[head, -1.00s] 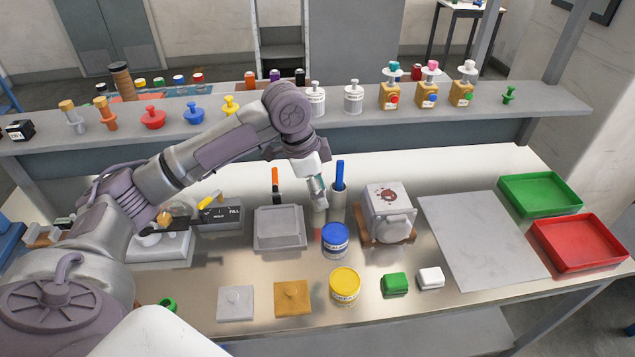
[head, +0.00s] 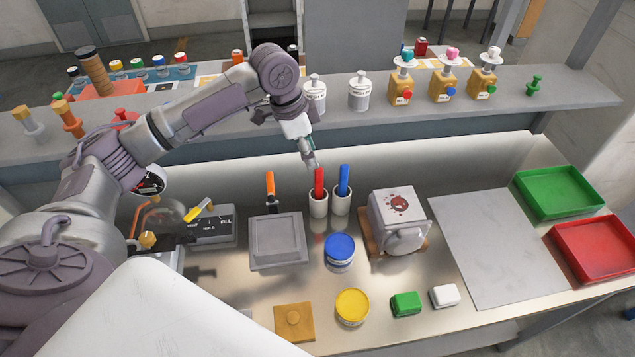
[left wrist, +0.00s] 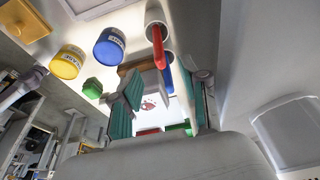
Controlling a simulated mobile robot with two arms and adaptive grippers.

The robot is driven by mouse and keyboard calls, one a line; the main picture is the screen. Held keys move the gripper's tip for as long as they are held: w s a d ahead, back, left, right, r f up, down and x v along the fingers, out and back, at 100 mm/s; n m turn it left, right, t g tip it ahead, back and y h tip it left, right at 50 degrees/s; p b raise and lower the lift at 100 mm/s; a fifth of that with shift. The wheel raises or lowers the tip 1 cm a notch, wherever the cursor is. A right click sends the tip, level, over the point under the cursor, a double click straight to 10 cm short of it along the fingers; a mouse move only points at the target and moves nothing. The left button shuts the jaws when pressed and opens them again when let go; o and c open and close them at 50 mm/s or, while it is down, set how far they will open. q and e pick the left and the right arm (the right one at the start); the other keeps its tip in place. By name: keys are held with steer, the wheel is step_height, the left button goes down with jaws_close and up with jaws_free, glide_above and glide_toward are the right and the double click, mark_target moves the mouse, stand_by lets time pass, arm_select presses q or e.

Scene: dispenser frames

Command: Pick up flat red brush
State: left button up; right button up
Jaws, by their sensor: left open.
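The flat red brush (head: 319,181) stands upright, handle up, in a white cup (head: 318,206) on the counter. In the left wrist view the red brush (left wrist: 157,46) leans out of its cup near the top middle. My left gripper (head: 311,160) is just above and slightly left of the handle's top in the head view, apart from it as far as I can tell. Its teal fingers (left wrist: 165,100) are spread and hold nothing. The brush's lower end is hidden in the cup. My right gripper is not in view.
A blue brush (head: 343,179) stands in a cup right beside, and an orange-handled tool (head: 270,187) stands to the left. A blue tin (head: 339,249) and a grey lidded box (head: 277,242) are in front. The raised shelf (head: 430,112) with bottles runs behind.

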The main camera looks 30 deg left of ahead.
arm_select(q)
steer(key=x, duration=0.4)
steer(key=shift+d+p, duration=0.2)
steer(key=shift+p, duration=0.1)
steer(key=shift+w+f, duration=0.15)
steer(key=shift+f, duration=0.45)
steer(key=p, duration=0.1)
glide_above(321, 199)
steer(key=f, duration=0.4)
steer(key=shift+w+a+f, duration=0.15)
steer(key=shift+w, duration=0.15)
steer(key=shift+f, duration=0.25)
steer(key=c, duration=0.7)
jaws_close()
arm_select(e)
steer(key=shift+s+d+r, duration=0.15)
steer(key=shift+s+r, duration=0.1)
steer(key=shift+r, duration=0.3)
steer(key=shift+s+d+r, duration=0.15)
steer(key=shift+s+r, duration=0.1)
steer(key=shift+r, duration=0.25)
